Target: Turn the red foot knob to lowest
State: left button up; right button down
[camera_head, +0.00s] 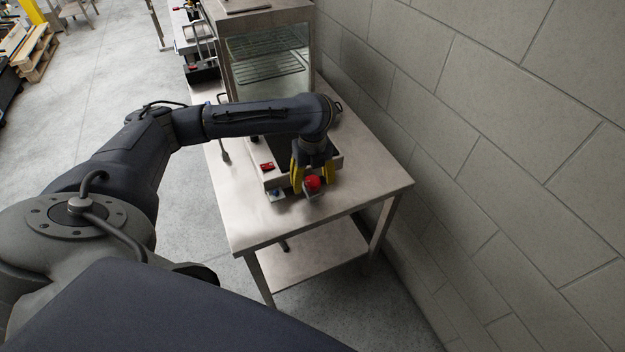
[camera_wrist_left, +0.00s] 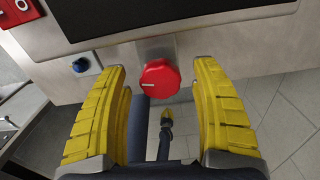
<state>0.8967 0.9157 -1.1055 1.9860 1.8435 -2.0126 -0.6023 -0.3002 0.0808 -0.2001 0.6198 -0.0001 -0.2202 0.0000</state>
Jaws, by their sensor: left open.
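The red foot knob (camera_head: 313,184) is on the front of a metal appliance on the steel table. It also shows in the left wrist view (camera_wrist_left: 160,78) as a round red knob with a pale line pointing left. My left gripper (camera_head: 304,180) is open, its yellow fingers pointing at the appliance front. In the left wrist view the fingers (camera_wrist_left: 160,82) are on both sides of the knob, with a visible gap to it on each side. I cannot tell whether the fingertips reach its depth.
A small blue knob (camera_wrist_left: 81,65) is left of the red knob. A red switch (camera_head: 267,167) sits on the appliance's left part. A glass-fronted cabinet (camera_head: 268,60) stands behind on the steel table (camera_head: 240,225). A grey block wall (camera_head: 480,130) borders the right.

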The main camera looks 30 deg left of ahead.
pick_arm(q)
jog(key=shift+c, duration=0.3)
jog(key=c, duration=1.3)
